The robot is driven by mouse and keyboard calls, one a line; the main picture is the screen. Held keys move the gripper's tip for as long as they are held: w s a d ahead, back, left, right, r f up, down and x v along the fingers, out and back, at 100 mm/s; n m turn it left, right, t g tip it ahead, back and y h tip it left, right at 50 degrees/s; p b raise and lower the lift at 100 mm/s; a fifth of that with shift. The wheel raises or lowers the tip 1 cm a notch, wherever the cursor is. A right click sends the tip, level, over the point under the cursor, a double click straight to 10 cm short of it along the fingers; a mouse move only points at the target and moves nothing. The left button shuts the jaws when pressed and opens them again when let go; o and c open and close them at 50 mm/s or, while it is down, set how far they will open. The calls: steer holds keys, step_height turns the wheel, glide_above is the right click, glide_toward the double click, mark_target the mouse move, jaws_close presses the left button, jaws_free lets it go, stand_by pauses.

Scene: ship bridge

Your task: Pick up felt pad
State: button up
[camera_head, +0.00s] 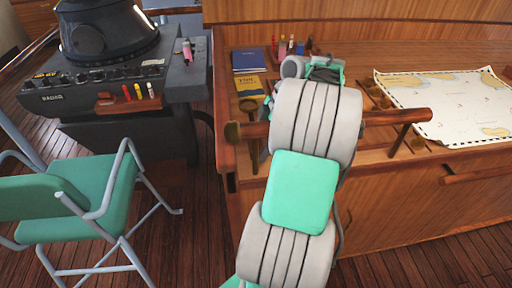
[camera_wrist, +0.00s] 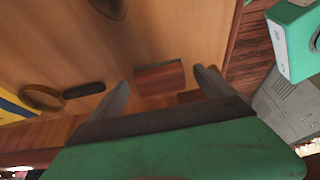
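A small reddish-brown block (camera_wrist: 160,77) lies on the wooden desk top in the wrist view. It is the likeliest felt pad, but its surface looks wood-like and I cannot tell for sure. My gripper (camera_wrist: 163,84) is open, with one grey finger on each side of the block and visible gaps between. The block's near part is close to the gripper body. In the head view my arm hides the block and most of my gripper.
A magnifying glass (camera_wrist: 42,97) lies left of the block. Books (camera_head: 249,60), several markers (camera_head: 290,45) and a chart (camera_head: 450,105) are on the desk (camera_head: 238,150), which has a raised wooden rail (camera_head: 385,118).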

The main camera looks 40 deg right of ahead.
mark_target(261, 143)
steer(key=c, duration=1.4)
step_height(261, 143, up, 18)
steer(key=p, duration=1)
